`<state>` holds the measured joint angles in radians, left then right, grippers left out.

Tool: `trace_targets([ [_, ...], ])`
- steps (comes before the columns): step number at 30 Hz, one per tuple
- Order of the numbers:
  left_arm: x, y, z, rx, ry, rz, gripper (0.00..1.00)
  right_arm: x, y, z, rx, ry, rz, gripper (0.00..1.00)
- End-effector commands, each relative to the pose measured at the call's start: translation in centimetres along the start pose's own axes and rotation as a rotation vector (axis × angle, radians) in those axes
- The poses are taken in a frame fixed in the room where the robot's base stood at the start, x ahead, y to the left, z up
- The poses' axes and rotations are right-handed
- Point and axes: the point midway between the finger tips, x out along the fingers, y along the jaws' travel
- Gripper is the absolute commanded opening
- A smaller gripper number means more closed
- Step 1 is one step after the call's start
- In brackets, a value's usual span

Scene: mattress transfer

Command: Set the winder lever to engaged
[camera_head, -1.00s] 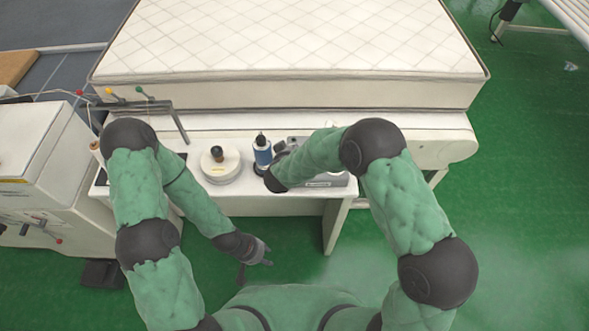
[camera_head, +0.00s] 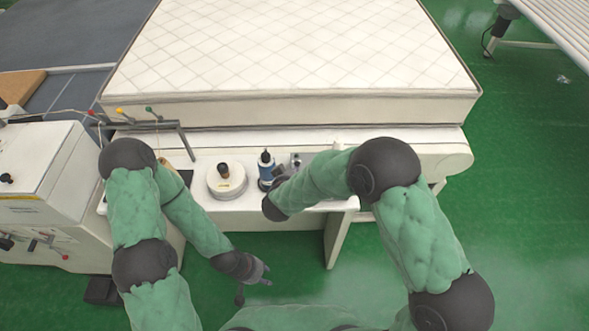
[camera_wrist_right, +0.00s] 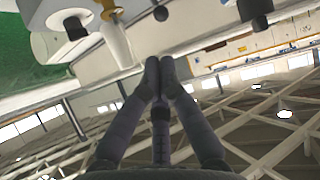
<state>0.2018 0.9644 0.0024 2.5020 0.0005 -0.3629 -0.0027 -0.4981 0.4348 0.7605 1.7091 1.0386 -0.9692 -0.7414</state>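I cannot pick out the winder lever for certain. A small grey device (camera_head: 302,160) on the white bench shows partly behind my right forearm. A blue spool (camera_head: 266,172) with a black top stands just left of it. My right gripper (camera_head: 283,176) is mostly hidden by its own wrist, close beside the spool. In the right wrist view its fingers (camera_wrist_right: 160,72) meet at the tips with nothing visible between them. My left gripper (camera_head: 256,283) hangs low in front of the bench, its fingers spread and empty.
A round white disc (camera_head: 227,182) with a dark knob sits on the bench (camera_head: 222,213). A quilted mattress (camera_head: 290,50) lies behind. A white machine (camera_head: 40,180) with small levers stands at left.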

Motion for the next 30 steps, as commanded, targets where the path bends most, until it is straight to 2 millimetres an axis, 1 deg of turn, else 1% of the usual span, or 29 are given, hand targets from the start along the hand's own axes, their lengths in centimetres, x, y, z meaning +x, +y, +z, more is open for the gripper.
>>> trace_targets([
  [1, -0.2, 0.1, 0.0, 0.000, 0.000, 0.000, 0.40, -1.1, -0.1, -0.2, -0.001, 0.002, -0.003, 0.00],
  [3, -0.3, 0.1, 0.1, -0.001, -0.001, 0.000, 0.40, -2.2, -0.1, -0.3, -0.002, 0.002, -0.003, 0.00],
  [6, -0.5, 0.1, 0.1, -0.001, -0.001, 0.000, 0.40, -3.3, -0.1, -0.3, -0.001, 0.001, -0.002, 0.00],
  [9, -0.5, 0.1, 0.1, -0.001, -0.001, 0.000, 0.40, -4.0, -0.1, -0.4, -0.001, 0.001, -0.002, 0.00],
  [15, -0.5, 0.1, 0.1, -0.001, -0.001, 0.000, 0.40, -4.4, 0.0, -0.3, 0.000, 0.000, 0.000, 0.00],
  [28, -0.5, 0.1, 0.1, -0.001, -0.001, 0.000, 0.40, -4.4, 0.0, -0.3, -0.001, 0.000, -0.001, 0.00],
  [30, -0.3, 0.1, 0.1, -0.001, -0.001, 0.000, 0.40, -4.0, 0.1, 0.1, -0.001, -0.006, -0.003, 0.00],
])
